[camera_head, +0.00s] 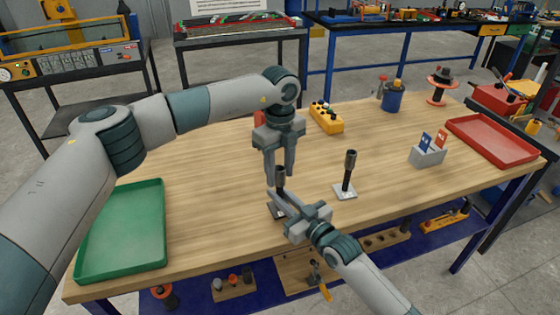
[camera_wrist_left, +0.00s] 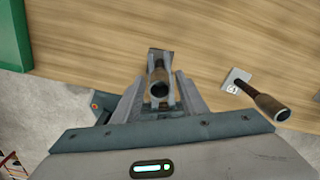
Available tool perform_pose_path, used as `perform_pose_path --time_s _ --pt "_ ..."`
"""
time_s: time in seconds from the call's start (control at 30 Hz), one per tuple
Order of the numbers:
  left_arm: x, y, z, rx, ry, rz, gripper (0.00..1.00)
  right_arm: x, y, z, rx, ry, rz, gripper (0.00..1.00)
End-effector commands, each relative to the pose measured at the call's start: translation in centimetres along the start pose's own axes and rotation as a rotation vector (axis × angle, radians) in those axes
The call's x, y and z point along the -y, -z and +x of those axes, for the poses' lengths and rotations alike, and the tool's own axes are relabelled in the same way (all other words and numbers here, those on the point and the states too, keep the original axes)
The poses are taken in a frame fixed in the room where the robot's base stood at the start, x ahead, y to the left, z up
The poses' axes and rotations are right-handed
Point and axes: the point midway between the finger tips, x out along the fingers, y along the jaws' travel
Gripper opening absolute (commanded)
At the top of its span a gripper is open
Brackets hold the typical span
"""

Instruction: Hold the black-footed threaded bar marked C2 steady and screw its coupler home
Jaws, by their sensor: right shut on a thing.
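The black-footed threaded bar (camera_head: 277,210) stands upright near the table's front edge, its dark coupler (camera_head: 280,173) on top. In the left wrist view I look down on the coupler (camera_wrist_left: 159,88) and the black foot (camera_wrist_left: 158,54). My left gripper (camera_head: 280,178) points down from above, its open fingers on either side of the coupler with small gaps. My right gripper (camera_head: 277,197) reaches in from the lower right and is shut on the bar below the coupler. The fingers partly hide the bar, and I cannot read its mark.
A second bar with a dark coupler (camera_head: 349,162) stands on a pale foot (camera_head: 344,191) to the right. A green tray (camera_head: 122,230) lies left, a red tray (camera_head: 492,140) right. A yellow box (camera_head: 326,118), blue cup (camera_head: 392,98) and grey card holder (camera_head: 427,154) stand farther back.

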Motion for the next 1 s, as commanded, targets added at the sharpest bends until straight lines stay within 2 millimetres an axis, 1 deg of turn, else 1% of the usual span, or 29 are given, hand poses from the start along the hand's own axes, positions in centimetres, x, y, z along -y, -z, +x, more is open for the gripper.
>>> perform_pose_path --time_s 0.03,0.17,0.43,0.47,0.5,0.57,0.6,0.83,0.93,1.0 --pt "-0.01 0.03 0.39 -0.001 -0.001 0.000 0.39 0.08 -0.07 0.00 0.001 0.001 0.001 0.00" --pt "0.00 0.04 0.93 -0.001 0.000 0.000 0.39 0.08 -0.07 0.00 0.001 0.001 0.001 0.00" --pt "0.01 0.03 1.00 0.000 0.000 0.000 0.39 0.08 -0.07 0.00 0.001 0.001 0.001 0.00" --pt "0.01 0.03 0.99 0.000 0.000 0.000 0.34 0.08 -0.07 0.00 0.001 0.001 0.001 0.00" --pt "0.01 0.03 0.99 0.000 0.000 0.000 0.25 0.08 -0.07 0.00 0.001 0.001 0.001 0.00" --pt "0.01 0.03 0.98 0.000 0.000 0.000 0.10 0.08 -0.07 0.00 0.001 0.001 0.001 0.00" --pt "0.01 0.03 0.98 0.000 0.000 0.000 0.01 0.08 -0.07 0.00 0.001 0.001 0.001 0.00" --pt "0.03 0.03 0.95 0.000 0.001 0.032 0.00 0.09 -0.06 0.00 0.001 0.001 0.001 0.00" --pt "0.04 0.03 0.94 0.000 0.001 0.111 0.00 0.10 -0.06 0.00 0.001 0.001 0.001 0.00" --pt "0.04 0.02 0.94 0.001 0.001 0.196 0.00 0.10 -0.06 0.00 0.001 0.001 0.001 0.00"
